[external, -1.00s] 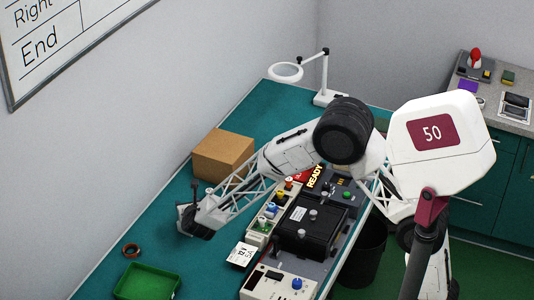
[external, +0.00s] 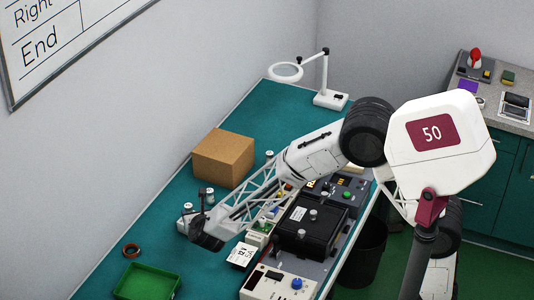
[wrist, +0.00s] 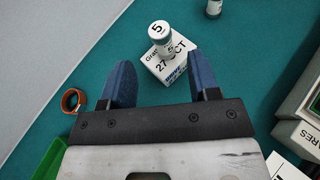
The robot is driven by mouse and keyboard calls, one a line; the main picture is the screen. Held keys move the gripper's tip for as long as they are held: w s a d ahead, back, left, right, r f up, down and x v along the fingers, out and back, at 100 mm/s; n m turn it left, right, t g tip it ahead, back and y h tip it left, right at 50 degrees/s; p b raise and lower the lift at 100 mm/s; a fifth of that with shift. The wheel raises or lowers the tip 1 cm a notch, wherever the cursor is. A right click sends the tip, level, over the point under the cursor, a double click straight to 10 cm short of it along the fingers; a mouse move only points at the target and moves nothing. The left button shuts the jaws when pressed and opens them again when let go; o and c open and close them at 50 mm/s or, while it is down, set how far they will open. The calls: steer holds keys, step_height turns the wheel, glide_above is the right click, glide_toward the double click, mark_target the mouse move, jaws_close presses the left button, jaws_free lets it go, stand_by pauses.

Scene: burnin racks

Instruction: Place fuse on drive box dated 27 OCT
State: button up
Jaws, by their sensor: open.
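A small white drive box (wrist: 176,66) marked 27 OCT lies on the green bench in the wrist view. A fuse (wrist: 165,46), a short white and grey cylinder with a 5 on its end, stands on its top. It looks upright and free of my gripper (wrist: 162,82), whose blue fingers are wide apart with nothing between them, just short of the box. In the external view my gripper (external: 205,236) is low over the bench, in front of the white box (external: 184,222) and its fuse (external: 187,207), which it partly hides.
Another cylinder (wrist: 214,8) stands farther off. A brown ring (wrist: 73,101) and a green tray (external: 146,282) lie to the left. A cardboard box (external: 222,157) is behind. The instrument rack (external: 278,282) lines the right side. The bench between ring and cardboard box is mostly clear.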

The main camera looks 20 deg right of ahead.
steer(key=shift+v, duration=0.9)
steer(key=d+r+m+g+h, duration=0.2)
steer(key=d+r+m, duration=0.3)
steer(key=d, duration=0.8)
steer(key=d+r+m+g+h, duration=0.25)
steer(key=d+m, duration=0.35)
steer(key=d, duration=0.7)
steer(key=d+r+m+g+h, duration=0.2)
steer(key=d+r+m, duration=0.3)
steer(key=d, duration=0.7)
steer(key=s+d+m+g+y, duration=0.2)
steer(key=s+d+m+g, duration=0.2)
steer(key=s+d+m, duration=0.8)
steer(key=s+d+m+y, duration=0.2)
steer(key=s+d+m, duration=0.2)
steer(key=s, duration=0.3)
steer(key=s+d+r+m+y, duration=0.1)
steer(key=s+d+m+y, duration=0.1)
steer(key=s, duration=0.5)
steer(key=shift+d+r+m, duration=0.15)
steer(key=shift+d+m, duration=0.75)
steer(key=shift+d, duration=0.35)
